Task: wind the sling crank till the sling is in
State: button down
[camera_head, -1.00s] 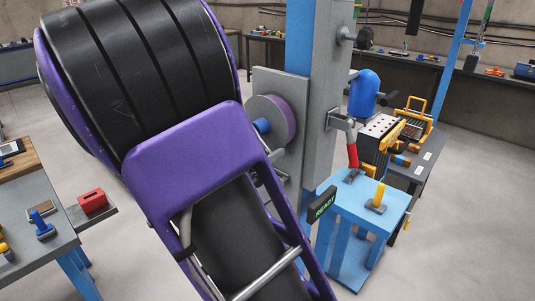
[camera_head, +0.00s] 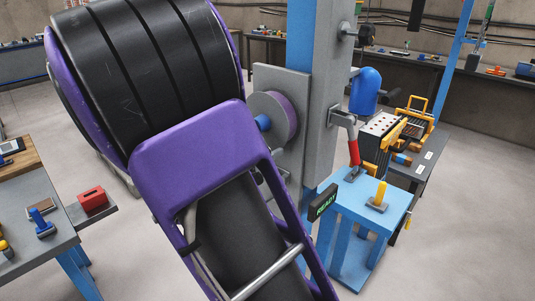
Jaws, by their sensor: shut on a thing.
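A round grey and purple drum (camera_head: 282,117) with a blue hub (camera_head: 263,122) sits on a grey plate (camera_head: 293,80) on the post; it may be the sling winder. Small metal parts (camera_head: 262,182) show below it, partly behind my arm; I cannot tell whether they are the crank. The sling is not clearly seen. My large purple and black arm fills the left and middle of the head view and hides much of this area. My gripper is out of sight, so its hold on the crank does not show.
A blue stand (camera_head: 362,215) with a yellow-handled lever (camera_head: 380,195) and a READY sign (camera_head: 323,202) is right of the post. A red-handled lever (camera_head: 353,150) hangs off the post. A bench with a red box (camera_head: 92,200) is at left.

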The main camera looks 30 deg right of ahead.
jog(key=shift+w+a+f+m+b, duration=0.2)
jog(key=shift+w+m+b, duration=0.55)
jog(key=shift+m, duration=0.5)
jog(key=shift+w+a+f+m+b, duration=0.2)
jog(key=shift+w+m+b, duration=0.25)
jog(key=shift+m+b, duration=0.7)
jog(key=shift+w+a+f+m+b, duration=0.2)
jog(key=shift+w+m+b, duration=0.45)
jog(key=shift+m, duration=0.75)
jog(key=c, duration=0.6)
grip_release()
jog(key=shift+s+f, duration=0.1)
jog(key=v, duration=1.7)
jog(key=shift+a+p, duration=0.2)
jog(key=shift+p, duration=0.1)
